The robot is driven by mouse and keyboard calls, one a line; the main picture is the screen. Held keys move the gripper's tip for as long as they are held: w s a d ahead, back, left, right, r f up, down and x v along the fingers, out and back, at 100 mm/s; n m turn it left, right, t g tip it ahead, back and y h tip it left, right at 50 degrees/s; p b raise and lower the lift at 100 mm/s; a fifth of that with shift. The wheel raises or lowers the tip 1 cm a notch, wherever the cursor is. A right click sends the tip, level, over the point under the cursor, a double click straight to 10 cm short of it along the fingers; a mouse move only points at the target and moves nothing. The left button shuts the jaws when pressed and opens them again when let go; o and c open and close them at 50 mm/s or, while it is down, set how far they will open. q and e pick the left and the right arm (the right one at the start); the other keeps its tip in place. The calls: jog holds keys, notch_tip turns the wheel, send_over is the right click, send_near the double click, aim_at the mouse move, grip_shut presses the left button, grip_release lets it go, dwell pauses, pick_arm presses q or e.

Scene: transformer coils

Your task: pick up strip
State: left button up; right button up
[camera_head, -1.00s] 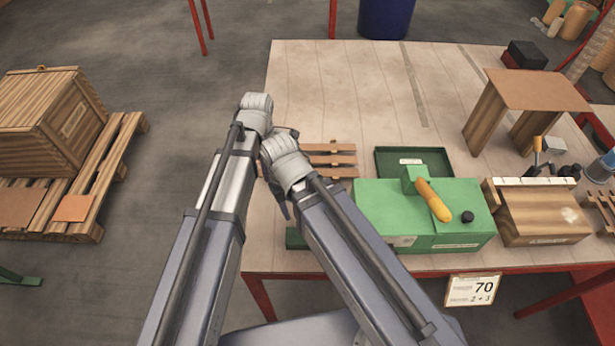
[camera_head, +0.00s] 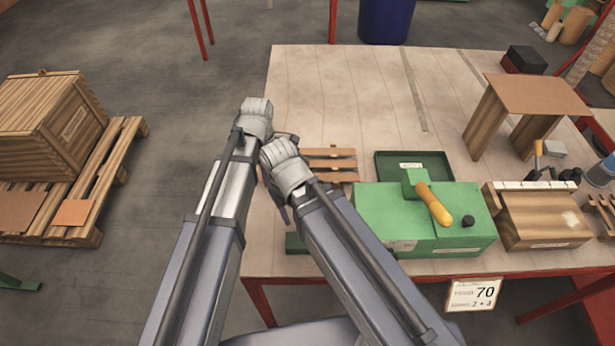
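Wooden slats (camera_head: 330,163) lie on the table just right of my arm joints in the head view; their left ends are hidden behind my arm. A long thin grey strip or line (camera_head: 417,95) runs along the table top; I cannot tell whether it is loose. My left gripper (camera_head: 281,203) shows only as dark parts beneath and between the pale arm joints, beside the left ends of the slats. Its fingertips are mostly hidden, so I cannot tell whether it is open or holds anything. My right gripper does not show clearly.
A green box (camera_head: 375,215) with an orange handle, a dark green tray (camera_head: 440,160) and a wooden box (camera_head: 540,228) stand right of my arms. A wooden stand (camera_head: 540,90) is farther back. The table's far left part (camera_head: 320,85) is clear.

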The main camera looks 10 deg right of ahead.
pick_arm(q)
grip_shut()
jog(key=shift+r, duration=0.2)
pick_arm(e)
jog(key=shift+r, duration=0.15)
pick_arm(q)
notch_tip(320, 180, up, 10)
jog(key=p, duration=1)
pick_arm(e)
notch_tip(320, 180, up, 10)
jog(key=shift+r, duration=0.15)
pick_arm(q)
jog(key=shift+s, duration=0.1)
